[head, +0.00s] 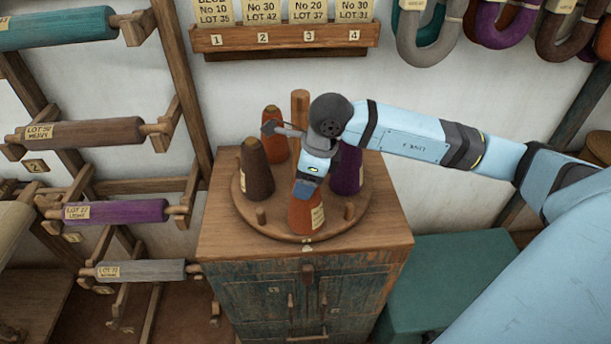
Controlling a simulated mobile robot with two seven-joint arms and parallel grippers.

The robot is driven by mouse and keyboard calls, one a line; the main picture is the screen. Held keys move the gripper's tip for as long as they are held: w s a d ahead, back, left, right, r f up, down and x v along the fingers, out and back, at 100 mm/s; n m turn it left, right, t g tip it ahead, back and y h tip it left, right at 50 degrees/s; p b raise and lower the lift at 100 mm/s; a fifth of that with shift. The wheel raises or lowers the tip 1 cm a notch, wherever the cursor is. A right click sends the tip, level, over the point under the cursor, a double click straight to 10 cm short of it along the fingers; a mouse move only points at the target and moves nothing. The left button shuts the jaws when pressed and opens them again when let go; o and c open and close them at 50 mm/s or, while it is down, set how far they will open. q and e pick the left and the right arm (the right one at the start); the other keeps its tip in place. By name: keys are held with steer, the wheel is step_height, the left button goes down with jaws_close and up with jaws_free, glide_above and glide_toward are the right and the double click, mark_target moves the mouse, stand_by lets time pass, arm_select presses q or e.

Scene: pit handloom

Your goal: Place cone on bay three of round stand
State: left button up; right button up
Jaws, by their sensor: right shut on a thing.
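The round wooden stand (284,232) sits on a cabinet and has a central post (299,106). My right gripper (307,190) points down at the stand's front and is shut on an orange cone (303,216) with a pale label. The cone's base is at the stand's front; I cannot tell if it touches the surface. A dark brown cone (257,170) stands at the left, a rust-orange cone (275,148) at the back left, and a purple cone (348,172) at the right, partly hidden by my arm. Bay numbers are unreadable. My left gripper is out of view.
The wooden cabinet (385,240) has free top around the stand. A numbered card rack (285,41) hangs behind. Yarn rollers (115,211) are at left; a teal chest (450,265) is at right.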

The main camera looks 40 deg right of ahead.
steer(key=shift+f+b, duration=0.15)
steer(key=shift+b, duration=0.15)
steer(key=o, duration=1.3)
step_height(320, 180, up, 12)
glide_above(320, 195)
steer(key=shift+w+d+b, duration=0.15)
steer(key=shift+b, duration=0.15)
